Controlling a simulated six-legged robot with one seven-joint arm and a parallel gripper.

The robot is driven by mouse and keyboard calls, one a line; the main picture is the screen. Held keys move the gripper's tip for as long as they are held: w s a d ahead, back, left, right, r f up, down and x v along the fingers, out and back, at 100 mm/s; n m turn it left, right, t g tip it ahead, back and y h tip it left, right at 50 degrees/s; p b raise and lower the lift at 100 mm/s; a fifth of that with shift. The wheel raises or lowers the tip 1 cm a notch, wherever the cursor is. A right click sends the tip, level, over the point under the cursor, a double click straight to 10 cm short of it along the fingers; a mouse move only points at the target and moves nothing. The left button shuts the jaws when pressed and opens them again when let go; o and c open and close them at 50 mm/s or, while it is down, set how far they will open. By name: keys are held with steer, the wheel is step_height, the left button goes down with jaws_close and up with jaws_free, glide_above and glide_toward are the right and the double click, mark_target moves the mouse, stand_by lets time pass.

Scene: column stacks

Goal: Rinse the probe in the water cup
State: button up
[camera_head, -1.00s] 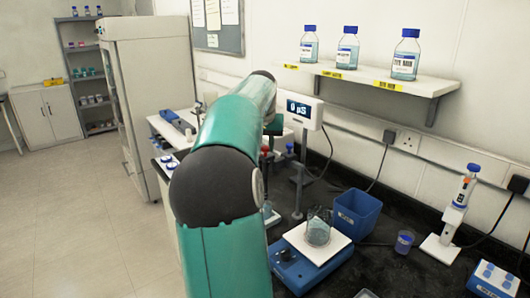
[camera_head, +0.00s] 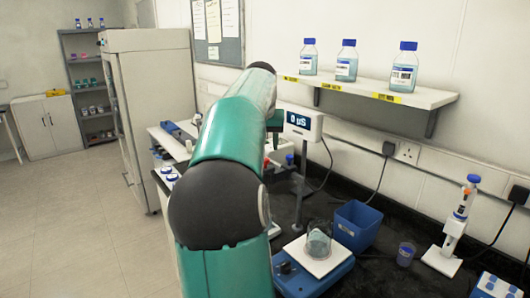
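A clear beaker (camera_head: 319,241) of bluish liquid stands on the white top plate of a blue stirrer (camera_head: 318,277). A small cup (camera_head: 405,254) with a blue label stands to its right. I cannot tell which is the water cup. A meter (camera_head: 302,123) on a post reads 0 µS. A small blue-topped piece (camera_head: 290,159) shows beside the post; I cannot tell whether it is the probe. My teal arm reaches forward and bends down left of the meter. My gripper and anything in it are hidden behind the arm.
A blue bin (camera_head: 357,227) stands behind the stirrer. A pipette on a stand (camera_head: 456,226) and a blue rack (camera_head: 494,287) are at the right. A wall shelf (camera_head: 433,99) holds several bottles. The floor at the left is clear.

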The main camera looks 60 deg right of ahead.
steer(key=w+v, duration=0.1)
steer(key=v, duration=0.7)
steer(key=shift+s+r, duration=0.2)
steer(key=shift+s, duration=0.25)
steer(key=shift+a, duration=0.1)
